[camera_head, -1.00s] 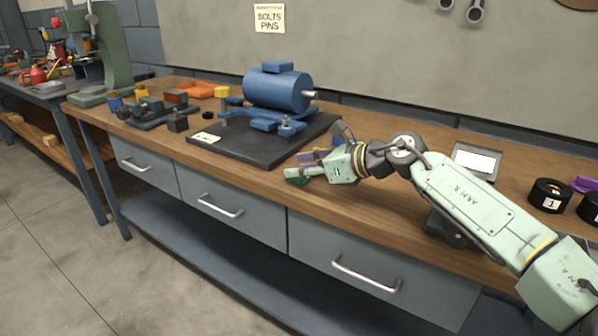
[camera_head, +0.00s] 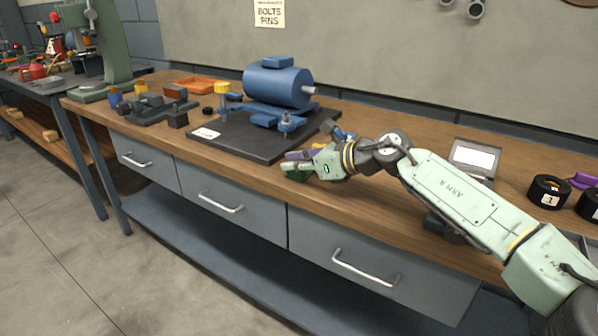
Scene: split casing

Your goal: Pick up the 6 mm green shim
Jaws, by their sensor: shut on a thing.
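My gripper (camera_head: 289,168) is at the front edge of the wooden bench, just right of the black base plate. Its fingers point left and are shut on the dark green shim (camera_head: 297,177), which shows just below them. The fingers cover part of the shim, and its thickness is too small to read. I cannot tell whether it is clear of the bench top. A purple piece (camera_head: 299,155) shows just behind the fingers.
A blue motor casing (camera_head: 277,87) stands on the black base plate (camera_head: 225,142) with a pale label. Dark fixtures (camera_head: 158,108) and an orange tray (camera_head: 201,85) are at left. A screen device (camera_head: 474,157) and black rings (camera_head: 549,191) are at right. Drawers are below.

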